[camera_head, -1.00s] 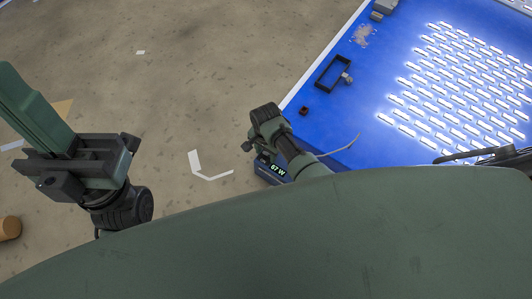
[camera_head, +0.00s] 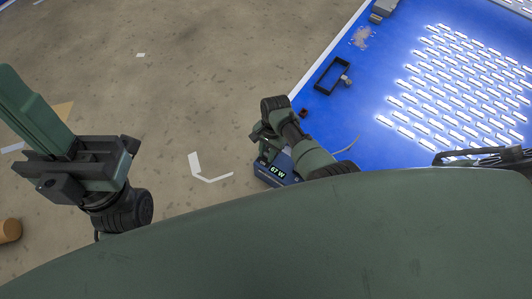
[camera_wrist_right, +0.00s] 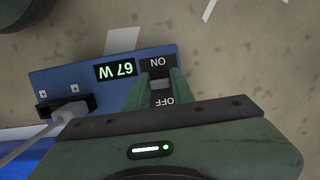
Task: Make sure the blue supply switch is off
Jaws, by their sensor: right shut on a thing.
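The blue supply (camera_head: 265,175) stands low beside the blue bench, partly hidden by my right arm. It fills the middle of the right wrist view (camera_wrist_right: 85,80), its lit display (camera_wrist_right: 116,69) reading "67 W". Its dark switch (camera_wrist_right: 157,64) carries ON at the far end and OFF at the near end. My right gripper (camera_wrist_right: 158,86) is shut on the switch, one green finger on each side. Which end is pressed in is not clear. In the head view my right gripper (camera_head: 265,150) is over the supply. My left gripper (camera_head: 30,105) is raised at the left, away from it.
The blue bench (camera_head: 345,115) with glowing LED rows (camera_head: 460,80) lies at the right. A black frame (camera_head: 332,75) sits on it. A cable plug (camera_wrist_right: 70,112) enters the supply's left side. Bare floor (camera_head: 200,60) lies left of the bench.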

